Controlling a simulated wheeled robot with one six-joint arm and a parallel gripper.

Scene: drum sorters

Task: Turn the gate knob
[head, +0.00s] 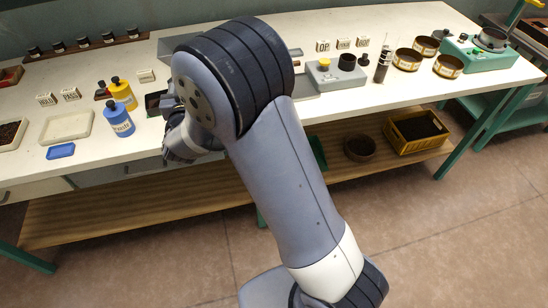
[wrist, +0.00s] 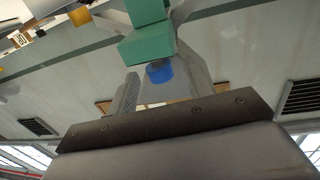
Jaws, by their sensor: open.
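A short blue round knob (wrist: 158,73) shows in the wrist view, just under a green block (wrist: 148,46). I take it to be the gate knob; its marking cannot be read. The grey fingers of my gripper (wrist: 160,80) are apart, one on each side of the knob in the picture. Whether either finger touches it I cannot tell. In the head view my gripper (head: 178,150) is at the front edge of the white bench (head: 240,178), partly covered by my arm. The knob is hidden there behind my arm.
A yellow bottle (head: 122,94) and a blue bottle (head: 118,120) stand left of my gripper. A pale tray (head: 66,128) lies farther left. A grey device (head: 335,75) and several round sieves stand right of my arm. A wooden shelf (head: 120,205) runs below the bench.

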